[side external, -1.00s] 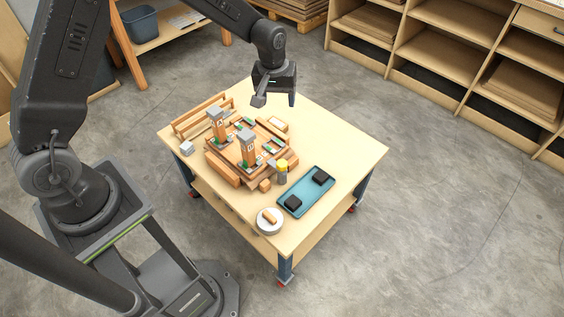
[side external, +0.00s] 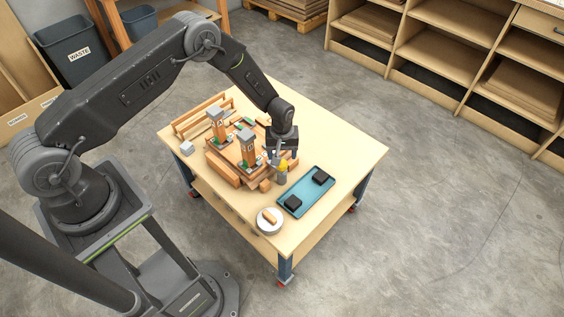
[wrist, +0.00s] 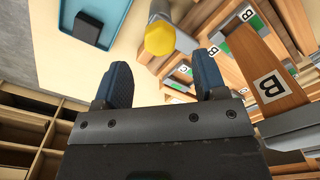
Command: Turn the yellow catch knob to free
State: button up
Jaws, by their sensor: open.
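The yellow catch knob (side external: 282,166) sits on top of a grey post at the front right corner of the wooden jig (side external: 228,160). In the wrist view the knob (wrist: 160,38) shows as a faceted yellow cap, just beyond the gap between my two blue-padded fingers. My gripper (wrist: 163,78) is open and empty, its fingers spread wider than the knob. In the side view my gripper (side external: 283,156) is close above and behind the knob and partly covers it. I cannot tell whether it touches the knob.
Two tall wooden posts with grey caps, one a post (side external: 247,150) marked with a letter, stand close by. A blue tray (side external: 306,192) with two black blocks lies to the right. A round white dish (side external: 270,221) is near the front corner. The table's right side is clear.

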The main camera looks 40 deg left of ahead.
aim_at(282, 163)
jog(key=shift+f, duration=2.6)
jog(key=shift+c, duration=0.5)
jog(key=c, duration=0.8)
jog(key=shift+m, duration=0.4)
jog(key=m, duration=1.2)
jog(key=shift+m, duration=0.4)
